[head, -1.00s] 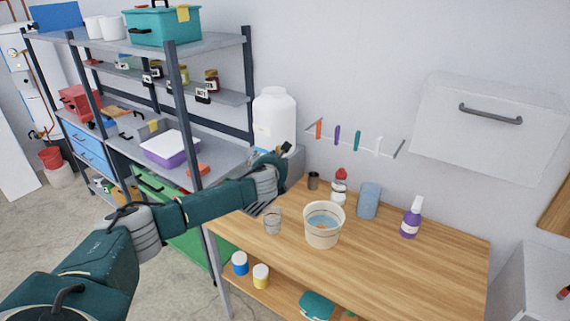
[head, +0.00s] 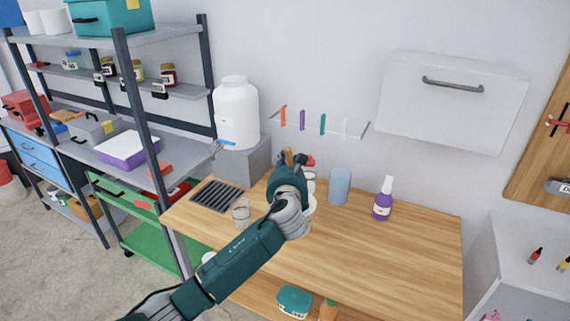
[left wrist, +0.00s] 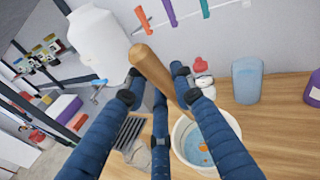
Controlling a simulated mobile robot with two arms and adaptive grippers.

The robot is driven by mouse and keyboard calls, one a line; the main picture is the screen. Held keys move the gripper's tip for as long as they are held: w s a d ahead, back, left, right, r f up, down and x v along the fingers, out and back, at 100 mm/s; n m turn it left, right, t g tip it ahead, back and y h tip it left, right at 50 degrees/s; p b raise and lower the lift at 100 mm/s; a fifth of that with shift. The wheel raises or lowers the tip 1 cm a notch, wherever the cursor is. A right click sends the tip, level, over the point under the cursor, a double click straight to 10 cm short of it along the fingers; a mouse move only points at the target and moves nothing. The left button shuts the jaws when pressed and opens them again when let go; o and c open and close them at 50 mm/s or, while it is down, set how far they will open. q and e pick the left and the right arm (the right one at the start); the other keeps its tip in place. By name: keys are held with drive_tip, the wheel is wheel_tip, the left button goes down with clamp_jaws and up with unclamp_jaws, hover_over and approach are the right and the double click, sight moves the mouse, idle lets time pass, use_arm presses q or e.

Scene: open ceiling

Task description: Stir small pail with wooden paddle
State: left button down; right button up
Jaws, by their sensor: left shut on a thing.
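My left gripper (head: 289,178) is shut on the wooden paddle (head: 289,156), whose rounded end sticks up above the fingers. In the left wrist view the paddle (left wrist: 158,72) slants between the blue fingers toward the small pail (left wrist: 232,128). The pail is pale, with blue liquid and orange bits inside. It stands on the wooden bench. In the head view my gripper and wrist hide most of the pail. Whether the paddle's lower end is in the liquid cannot be seen. My right gripper is not in view.
A white jug (head: 236,112) is behind left. The bench's right front is clear.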

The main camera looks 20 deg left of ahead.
use_arm(q)
wheel_tip(320, 180, down, 2)
drive_tip(key=shift+d+b, duration=0.1)
drive_tip(key=shift+b, duration=0.95)
wheel_tip(320, 180, down, 13)
drive_tip(key=b, duration=0.8)
